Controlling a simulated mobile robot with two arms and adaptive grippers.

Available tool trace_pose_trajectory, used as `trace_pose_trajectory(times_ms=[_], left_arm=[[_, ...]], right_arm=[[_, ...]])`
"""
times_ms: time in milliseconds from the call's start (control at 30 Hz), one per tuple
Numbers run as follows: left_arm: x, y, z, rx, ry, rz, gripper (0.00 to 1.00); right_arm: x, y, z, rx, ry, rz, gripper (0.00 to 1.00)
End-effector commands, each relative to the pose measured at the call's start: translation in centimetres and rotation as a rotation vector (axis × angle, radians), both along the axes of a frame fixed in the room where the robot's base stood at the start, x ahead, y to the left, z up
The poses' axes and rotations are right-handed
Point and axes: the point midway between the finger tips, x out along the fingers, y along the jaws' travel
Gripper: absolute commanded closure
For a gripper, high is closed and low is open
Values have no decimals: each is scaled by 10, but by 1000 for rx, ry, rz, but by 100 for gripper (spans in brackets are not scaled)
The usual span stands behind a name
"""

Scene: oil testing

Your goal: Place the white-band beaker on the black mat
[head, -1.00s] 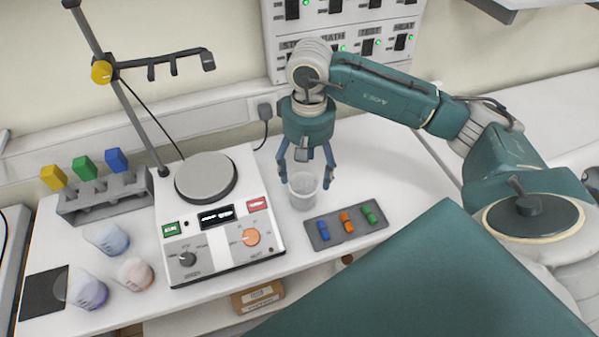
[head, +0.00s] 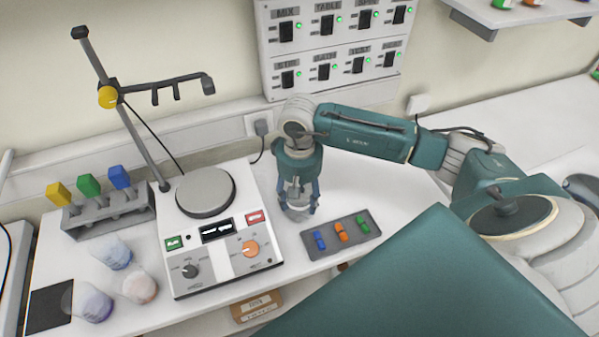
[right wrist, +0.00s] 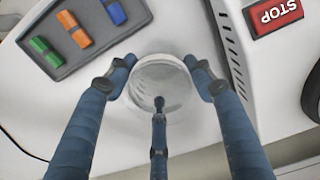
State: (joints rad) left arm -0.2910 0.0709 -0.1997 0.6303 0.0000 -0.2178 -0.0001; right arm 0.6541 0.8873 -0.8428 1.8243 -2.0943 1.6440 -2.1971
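The white-band beaker (head: 296,210), a small clear cup with a whitish look, stands on the white bench right of the hotplate device. My right gripper (head: 298,205) points down over it, with its fingers around the beaker. In the right wrist view the beaker (right wrist: 165,78) lies between the spread blue fingers (right wrist: 160,85), close to them; a firm hold does not show. The black mat (head: 48,306) lies bare at the bench's left front corner, with a purple-tinted beaker (head: 93,303) at its right edge. My left gripper is not in view.
The hotplate device (head: 225,255) stands between the beaker and the mat. Blue-tinted (head: 113,254) and pinkish (head: 139,288) beakers stand near the mat. A grey tray (head: 341,236) with coloured pieces lies right of the gripper. A stand with an arm (head: 135,120) rises behind the hotplate.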

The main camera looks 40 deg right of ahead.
Motion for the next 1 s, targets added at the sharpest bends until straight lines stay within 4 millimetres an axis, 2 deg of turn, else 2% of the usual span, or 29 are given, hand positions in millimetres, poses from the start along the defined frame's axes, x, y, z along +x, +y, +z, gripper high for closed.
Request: trace_pose_trajectory(times_ms=[33,100,167,367,467,867,967,1000], left_arm=[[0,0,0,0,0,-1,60],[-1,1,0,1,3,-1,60],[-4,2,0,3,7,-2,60],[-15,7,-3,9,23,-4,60],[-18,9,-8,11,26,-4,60],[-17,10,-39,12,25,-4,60],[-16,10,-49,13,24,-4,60],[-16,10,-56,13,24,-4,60]], right_arm=[[0,0,0,0,0,0,72],[0,0,0,0,0,0,86],[0,0,0,0,-1,0,96],[1,0,2,0,-2,-1,96],[2,0,10,1,-6,0,96],[2,0,83,0,-6,2,96],[-4,13,90,5,-8,27,96],[-9,23,90,8,-11,47,96]])
